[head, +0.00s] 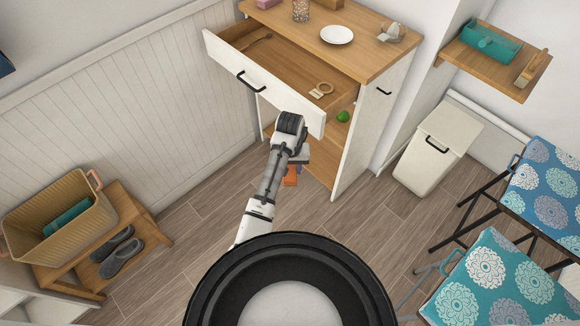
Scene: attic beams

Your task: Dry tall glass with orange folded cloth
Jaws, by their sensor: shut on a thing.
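My gripper (296,162) is low in front of the cabinet, below the open drawer, and mostly hidden behind my own wrist. It is shut on an orange thing that looks like the folded cloth (290,181); only a small part of it shows beneath the gripper. A clear patterned glass (300,10), which seems to be the tall glass, stands upright on the cabinet top at the upper edge of the view. The gripper and cloth are well apart from it.
The drawer (270,85) is pulled out and holds a wooden ring-shaped item (325,88). A white plate (337,34) lies on the cabinet top. A green ball-like item (343,116) is on a shelf below. A white bin (435,150) and patterned stools (495,280) stand right.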

